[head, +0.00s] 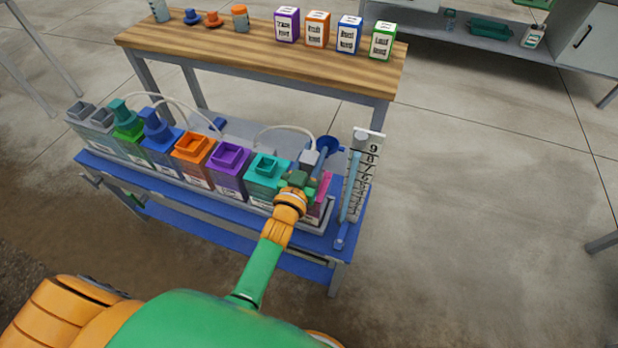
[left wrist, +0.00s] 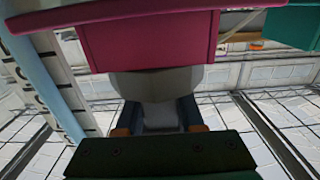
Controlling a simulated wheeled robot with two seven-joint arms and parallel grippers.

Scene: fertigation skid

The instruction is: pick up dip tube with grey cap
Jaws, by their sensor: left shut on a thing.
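The grey cap (head: 309,158) of the dip tube shows just beyond my left gripper (head: 303,171), at the right end of the row of tanks. My left gripper is shut on the grey cap, which also shows between the fingers in the left wrist view (left wrist: 158,85). The cap is right by the magenta tank (head: 325,186), whose magenta side also shows in the left wrist view (left wrist: 150,45). The tube below the cap is hidden, so I cannot tell how deep it sits. My right gripper is not in view.
A teal tank (head: 268,170) stands close left of the gripper, with purple (head: 230,160) and orange (head: 195,148) tanks beyond. A blue funnel-like part (head: 329,146) and an upright scale board (head: 365,178) stand close right. A wooden bench (head: 250,62) with boxes is behind.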

